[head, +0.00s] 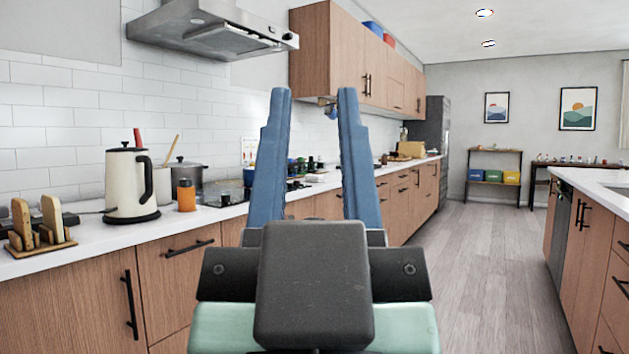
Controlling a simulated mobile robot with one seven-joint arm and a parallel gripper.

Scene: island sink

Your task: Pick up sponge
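I cannot make out a sponge in the head view. My gripper (314,95) is in the middle of the picture, with its two blue fingers pointing up and apart. It is open, with nothing held between the fingers. It hides part of the counter and cabinets behind it.
A long white counter (92,236) runs along the left wall, with a kettle (130,184), an orange jar (186,195), a pot (187,176) and a wooden holder (42,228). An island (590,235) stands at the right. The floor (480,270) between is clear.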

